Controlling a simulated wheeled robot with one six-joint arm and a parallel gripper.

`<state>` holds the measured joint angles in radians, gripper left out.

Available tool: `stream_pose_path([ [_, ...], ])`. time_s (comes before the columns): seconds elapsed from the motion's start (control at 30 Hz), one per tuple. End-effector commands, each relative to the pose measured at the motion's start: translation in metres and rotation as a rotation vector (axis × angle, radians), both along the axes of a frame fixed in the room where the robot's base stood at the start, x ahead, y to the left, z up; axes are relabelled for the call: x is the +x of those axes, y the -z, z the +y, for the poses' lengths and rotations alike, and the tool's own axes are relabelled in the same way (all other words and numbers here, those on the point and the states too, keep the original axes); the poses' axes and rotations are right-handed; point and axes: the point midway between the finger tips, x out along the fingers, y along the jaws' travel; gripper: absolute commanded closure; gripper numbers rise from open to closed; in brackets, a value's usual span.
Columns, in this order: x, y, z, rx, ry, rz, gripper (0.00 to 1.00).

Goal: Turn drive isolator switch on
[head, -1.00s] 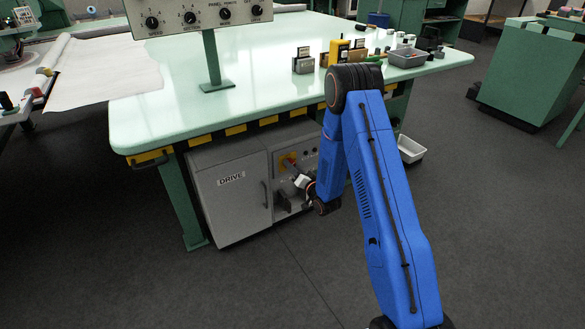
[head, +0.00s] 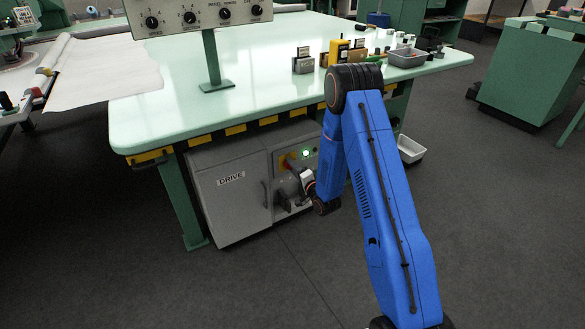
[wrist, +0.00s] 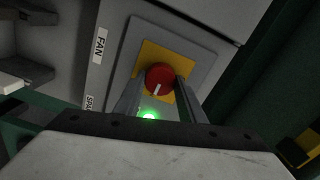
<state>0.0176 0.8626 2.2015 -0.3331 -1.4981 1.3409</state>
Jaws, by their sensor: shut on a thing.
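The drive isolator switch (wrist: 159,78) is a round red knob with a white mark on a yellow plate (wrist: 150,57), in the wrist view. My gripper (wrist: 158,88) is shut on the red knob, one finger on each side. A green lamp (wrist: 150,116) is lit near the knob; it also glows in the head view (head: 306,153). The switch sits on the front of the grey DRIVE cabinet (head: 232,195) under the table. In the head view my gripper (head: 290,161) is at the panel and partly covers the knob.
The pale green table (head: 240,100) overhangs the cabinet, with yellow-marked edging and a green leg (head: 180,205) at left. The floor in front is clear.

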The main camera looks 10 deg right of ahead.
Motion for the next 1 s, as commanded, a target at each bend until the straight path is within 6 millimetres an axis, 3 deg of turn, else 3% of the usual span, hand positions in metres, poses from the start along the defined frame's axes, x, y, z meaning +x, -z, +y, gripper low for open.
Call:
stream_pose_path([
  [0.43, -0.001, 0.002, -0.001, 0.008, 0.002, 0.007, 0.86],
  [0.47, -0.001, 0.002, -0.001, 0.008, 0.002, 0.007, 0.57],
  [0.5, -0.001, 0.002, -0.001, 0.008, 0.002, 0.007, 0.47],
  [0.53, -0.001, 0.002, -0.001, 0.008, 0.002, 0.007, 0.45],
  [0.83, -0.001, 0.001, -0.001, 0.008, 0.001, 0.005, 0.45],
  [1.0, -0.014, 0.001, -0.005, 0.008, 0.001, 0.006, 0.45],
])
